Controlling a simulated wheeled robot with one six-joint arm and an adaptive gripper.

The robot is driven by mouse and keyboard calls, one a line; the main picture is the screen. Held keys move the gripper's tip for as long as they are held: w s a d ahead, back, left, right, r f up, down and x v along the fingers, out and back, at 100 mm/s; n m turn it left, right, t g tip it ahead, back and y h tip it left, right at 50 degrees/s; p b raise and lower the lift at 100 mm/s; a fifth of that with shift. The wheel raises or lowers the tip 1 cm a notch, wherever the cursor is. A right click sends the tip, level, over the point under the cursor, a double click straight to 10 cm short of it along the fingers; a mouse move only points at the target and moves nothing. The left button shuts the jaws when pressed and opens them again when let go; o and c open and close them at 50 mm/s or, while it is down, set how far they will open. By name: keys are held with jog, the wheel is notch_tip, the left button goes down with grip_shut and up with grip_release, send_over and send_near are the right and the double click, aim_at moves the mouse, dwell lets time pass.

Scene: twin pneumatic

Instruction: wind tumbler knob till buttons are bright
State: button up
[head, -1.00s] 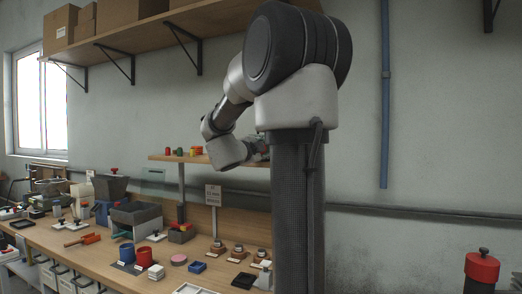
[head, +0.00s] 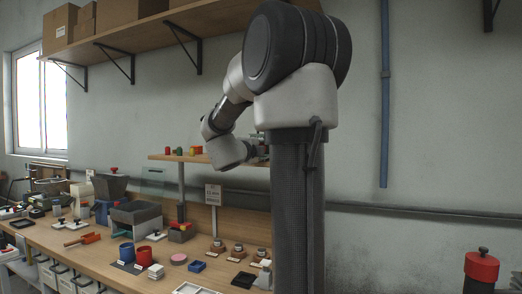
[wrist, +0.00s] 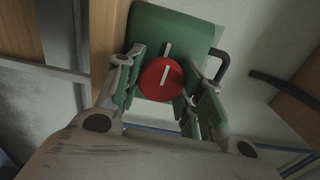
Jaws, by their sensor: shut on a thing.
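A red round knob (wrist: 161,79) with a white line across its face sits on a green housing (wrist: 178,22) in the wrist view. A second white mark shows on the housing just above the knob. My gripper (wrist: 160,92) has one finger on each side of the knob and is shut on it. In the head view my gripper is mostly hidden behind my own arm, by the small wall shelf. The knob cannot be made out there. I cannot pick out the buttons or tell whether any are lit.
A dark pipe bends beside the green housing in the wrist view. In the head view the wooden bench (head: 110,262) holds several bins, cups and small fittings. A small sign (head: 213,195) stands at its back. A red-topped canister (head: 482,266) stands at the right.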

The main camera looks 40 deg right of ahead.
jog(key=shift+f, duration=0.1)
jog(key=o, duration=1)
jog(key=v, duration=0.8)
